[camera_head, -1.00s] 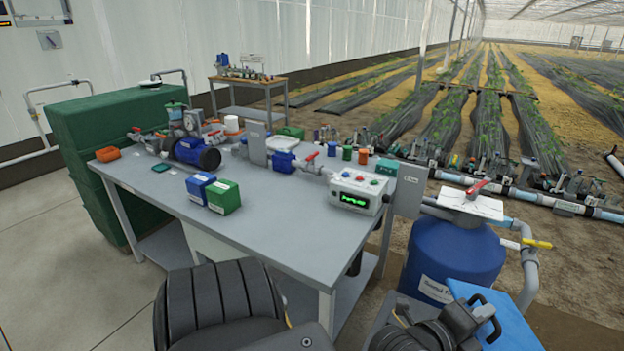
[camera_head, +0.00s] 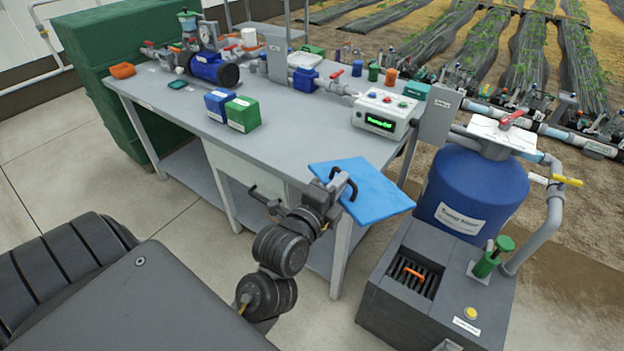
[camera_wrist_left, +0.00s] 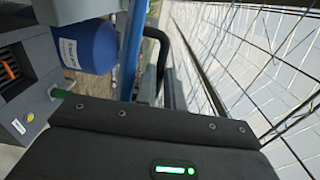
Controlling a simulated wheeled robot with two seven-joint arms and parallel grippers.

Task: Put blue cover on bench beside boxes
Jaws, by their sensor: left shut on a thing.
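The blue cover (camera_head: 372,192) is a flat blue plate with a black handle (camera_head: 347,183). My left gripper (camera_head: 338,190) is shut on that handle and holds the cover at the bench's front right corner. The cover hides part of that corner; its height over the bench top is hard to tell. In the left wrist view the cover (camera_wrist_left: 132,50) shows nearly edge-on beside the black handle. A blue box (camera_head: 219,103) and a green box (camera_head: 243,114) stand side by side on the grey bench (camera_head: 290,134). My right gripper is not in view.
The bench top between the boxes and the white control box (camera_head: 385,115) is clear. A pump (camera_head: 213,69) and pipe fittings line the back. Right of the bench stand a blue tank (camera_head: 470,190) and a grey housing (camera_head: 392,300) with an open slotted top.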

